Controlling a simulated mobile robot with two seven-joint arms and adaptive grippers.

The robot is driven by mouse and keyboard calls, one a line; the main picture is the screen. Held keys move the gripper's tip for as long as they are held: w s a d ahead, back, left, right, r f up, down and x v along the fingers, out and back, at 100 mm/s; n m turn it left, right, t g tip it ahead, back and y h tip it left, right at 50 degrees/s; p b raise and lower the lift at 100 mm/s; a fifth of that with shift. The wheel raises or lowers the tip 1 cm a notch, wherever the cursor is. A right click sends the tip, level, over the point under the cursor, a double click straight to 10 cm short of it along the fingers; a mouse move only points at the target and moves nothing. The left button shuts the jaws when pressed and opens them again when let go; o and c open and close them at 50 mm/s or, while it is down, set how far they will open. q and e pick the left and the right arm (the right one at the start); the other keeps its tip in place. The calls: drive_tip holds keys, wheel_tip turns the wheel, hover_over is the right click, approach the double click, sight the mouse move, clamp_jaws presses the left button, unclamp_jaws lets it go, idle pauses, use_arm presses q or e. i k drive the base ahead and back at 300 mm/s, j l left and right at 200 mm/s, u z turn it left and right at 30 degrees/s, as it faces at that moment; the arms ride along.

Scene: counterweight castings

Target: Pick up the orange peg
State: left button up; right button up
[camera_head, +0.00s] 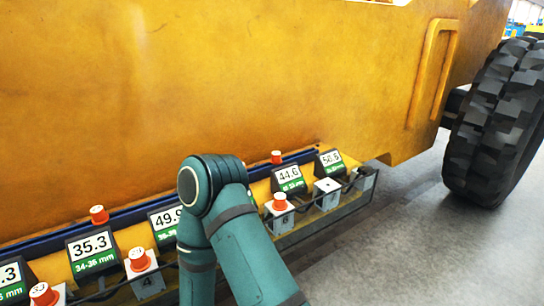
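Several orange pegs show. One orange peg (98,214) stands behind the display reading 35.3. Another orange peg (276,157) stands behind the display reading 44.6. An orange peg (140,259) sits on a white block marked 4, another (280,201) on a white block right of my arm, and a third (44,295) on a block at the bottom left corner. The frame does not show which one is meant. A teal arm link of mine crosses the middle and hides part of the row. Neither gripper is in view.
The displays (90,246) and white blocks line a yellow ledge along a big yellow machine body (250,80). One white block (327,190) at the right end bears no peg. Dark cables run along the blocks. A large black tyre (497,120) stands right; grey floor (420,250) is clear.

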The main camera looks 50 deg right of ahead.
sight(275, 159)
drive_tip(key=k+l+u, duration=0.1)
drive_tip(key=l, duration=0.2)
drive_tip(key=k+l+u, duration=0.1)
drive_tip(key=l, duration=0.2)
drive_tip(key=k+l+u, duration=0.1)
drive_tip(key=k+l, duration=0.2)
drive_tip(key=l, duration=0.2)
drive_tip(key=k+l, duration=0.2)
drive_tip(key=l, duration=0.2)
drive_tip(key=k+l, duration=0.2)
drive_tip(key=l, duration=0.2)
drive_tip(key=k+l+u, duration=0.1)
drive_tip(key=l, duration=0.35)
drive_tip(key=k+l, duration=0.3)
drive_tip(key=l, duration=0.1)
